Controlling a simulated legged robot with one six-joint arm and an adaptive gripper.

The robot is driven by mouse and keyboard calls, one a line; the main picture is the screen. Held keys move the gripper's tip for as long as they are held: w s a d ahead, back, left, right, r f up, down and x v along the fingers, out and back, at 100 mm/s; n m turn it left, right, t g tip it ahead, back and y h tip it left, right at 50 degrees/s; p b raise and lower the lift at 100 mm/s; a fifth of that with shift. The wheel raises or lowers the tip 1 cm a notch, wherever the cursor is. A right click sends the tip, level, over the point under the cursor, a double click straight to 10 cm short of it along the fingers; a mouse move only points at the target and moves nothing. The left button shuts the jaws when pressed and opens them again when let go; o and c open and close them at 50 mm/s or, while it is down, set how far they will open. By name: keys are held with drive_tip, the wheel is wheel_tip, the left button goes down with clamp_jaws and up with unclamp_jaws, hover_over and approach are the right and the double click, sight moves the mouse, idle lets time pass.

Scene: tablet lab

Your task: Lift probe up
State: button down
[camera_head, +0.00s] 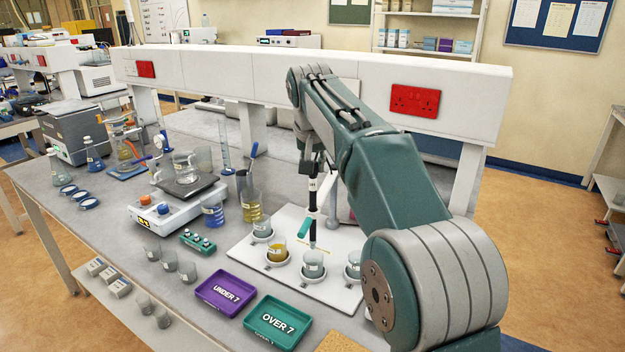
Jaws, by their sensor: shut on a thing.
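The probe (313,212) is a thin, upright stick with a white and dark body. It stands over the white board, above or in a small cup (312,262) in the front row; I cannot tell whether its tip is inside the cup. My gripper (313,170) is shut on the upper part of the probe, pointing down from my green arm. The fingers are small and partly hidden by the arm. A green piece (304,228) shows beside the probe.
The white board (240,258) holds several cups, one with yellow liquid (277,252). A purple tray (226,293) and a green tray (277,322) lie in front. A white raised shelf (260,75) runs behind.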

drive_tip(key=shift+r, duration=0.35)
drive_tip(key=c, duration=0.5)
unclamp_jaws()
drive_tip(key=shift+d, duration=0.1)
drive_tip(key=shift+f, duration=0.1)
drive_tip(key=v, duration=1.2)
